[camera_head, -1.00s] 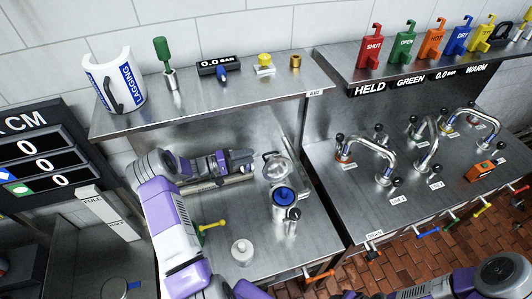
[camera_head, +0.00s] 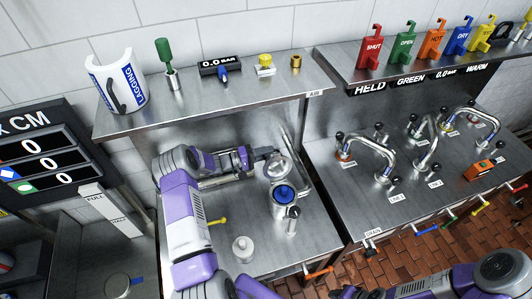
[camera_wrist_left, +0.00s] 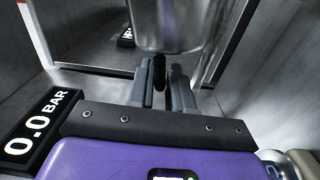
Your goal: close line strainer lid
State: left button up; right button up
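The line strainer (camera_head: 279,208) stands on the lower steel bench in the head view, a metal body with a blue round opening on top. Its round metal lid (camera_head: 281,168) stands raised behind the opening. My left gripper (camera_head: 266,153) is at the lid's upper left edge. In the left wrist view its fingers (camera_wrist_left: 162,88) stand apart, with a small dark piece between them. A shiny metal cylinder (camera_wrist_left: 166,28) is close in front and hides what lies beyond. Contact cannot be made out. My right arm shows at the bottom right; its fingers are not clear.
A shelf (camera_head: 135,124) with a lagging shell (camera_head: 116,82) and a gauge display (camera_head: 220,66) overhangs behind. Bent pipes (camera_head: 372,150) stand on the right bench.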

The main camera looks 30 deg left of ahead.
pick_arm(q)
grip_shut()
jog(key=shift+d, duration=0.15)
dwell(0.5)
